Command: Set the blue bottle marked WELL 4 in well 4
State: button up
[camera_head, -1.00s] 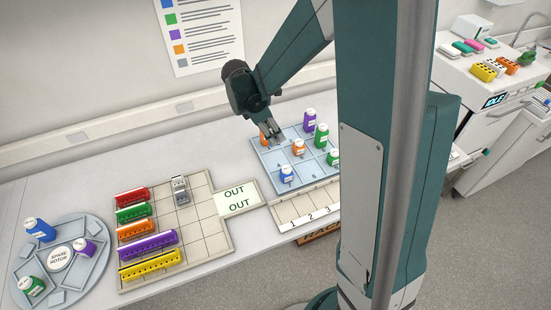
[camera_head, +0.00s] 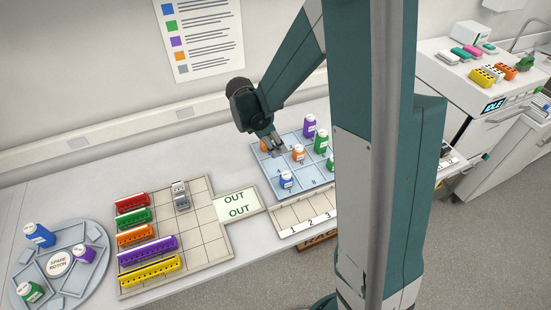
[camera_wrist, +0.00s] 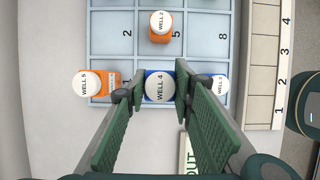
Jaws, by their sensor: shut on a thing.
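My gripper (camera_wrist: 160,88) is shut on the blue bottle marked WELL 4 (camera_wrist: 160,87), whose white cap shows between the fingers in the wrist view. The bottle is over the column numbered 4 of the pale blue well tray (camera_wrist: 200,48), between an orange bottle (camera_wrist: 88,85) and a smaller-looking blue bottle (camera_wrist: 217,88). Its cap looks larger than its neighbours' caps. Its base is hidden, so I cannot tell whether it touches the tray. In the head view, my gripper (camera_head: 277,150) is above the tray's left side, and the held bottle is not distinguishable there.
An orange bottle marked WELL 2 (camera_wrist: 160,27) stands farther in on the tray. Purple (camera_head: 309,127) and green (camera_head: 321,143) bottles stand at the back. A numbered rack (camera_head: 290,222) lies in front; an OUT plate (camera_head: 237,204), coloured blocks and a round spare rotor (camera_head: 90,262) are left.

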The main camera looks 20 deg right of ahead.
jog(key=shift+f, duration=1.3)
jog(key=shift+f, duration=0.15)
jog(key=shift+f, duration=1.95)
jog(key=shift+f, duration=0.15)
jog(key=o, duration=0.9)
jog(key=shift+r, duration=0.25)
jog(key=v, duration=1.2)
jog(key=shift+f, duration=0.1)
